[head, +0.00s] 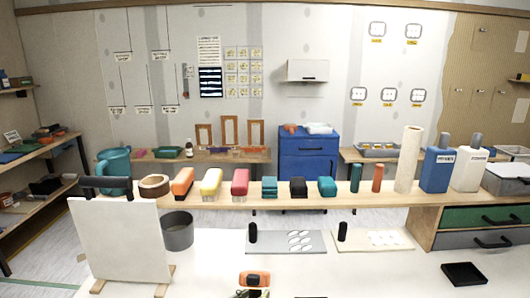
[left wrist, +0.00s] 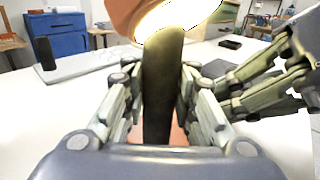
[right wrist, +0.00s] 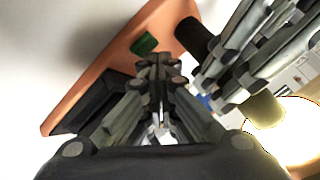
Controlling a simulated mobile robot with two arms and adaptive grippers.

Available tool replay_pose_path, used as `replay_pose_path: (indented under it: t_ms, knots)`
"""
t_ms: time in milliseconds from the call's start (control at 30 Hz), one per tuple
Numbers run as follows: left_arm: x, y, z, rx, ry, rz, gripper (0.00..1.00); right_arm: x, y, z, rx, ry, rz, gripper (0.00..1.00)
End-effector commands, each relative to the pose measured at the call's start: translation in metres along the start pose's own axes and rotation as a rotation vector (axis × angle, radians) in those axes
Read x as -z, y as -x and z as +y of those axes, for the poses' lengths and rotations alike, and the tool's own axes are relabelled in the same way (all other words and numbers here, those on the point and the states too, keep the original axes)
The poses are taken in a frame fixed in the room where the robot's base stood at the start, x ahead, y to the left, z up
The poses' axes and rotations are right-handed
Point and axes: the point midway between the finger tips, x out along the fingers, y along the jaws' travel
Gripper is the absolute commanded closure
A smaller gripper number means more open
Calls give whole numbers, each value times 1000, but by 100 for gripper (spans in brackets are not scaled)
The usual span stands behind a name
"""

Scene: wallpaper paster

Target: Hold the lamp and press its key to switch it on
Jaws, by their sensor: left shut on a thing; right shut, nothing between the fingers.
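The orange lamp (head: 262,276) shows at the bottom edge of the head view, with part of a gripper (head: 250,294) just below it. In the left wrist view its dark handle (left wrist: 163,85) stands upright between the fingers of my left gripper (left wrist: 163,110), which is shut on it. The lamp's face (left wrist: 180,18) glows bright white. In the right wrist view the orange housing (right wrist: 120,75) carries a green key (right wrist: 145,43). My right gripper (right wrist: 160,68) is shut and empty, its tips close beside the key; I cannot tell whether they touch.
A white table lies beneath the lamp. A grey board with a black cylinder (head: 252,232) lies behind it, and a black tray (head: 464,274) lies to the right. A wooden shelf (head: 340,195) with several colored items runs across behind. A white panel (head: 120,240) stands left.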

Motion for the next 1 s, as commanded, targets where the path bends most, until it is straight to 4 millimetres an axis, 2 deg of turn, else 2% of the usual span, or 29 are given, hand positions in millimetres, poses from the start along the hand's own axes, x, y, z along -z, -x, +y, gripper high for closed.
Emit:
replay_pose_path:
  t_ms: [33,433,1000]
  knots:
    - [7,2,0,-3,0,11,100,1,2,-2,2,-3,0,100]
    - [6,2,1,-3,0,11,100,4,6,-5,3,-2,0,100]
    - [7,2,1,-3,0,11,100,31,43,-32,2,-1,0,100]
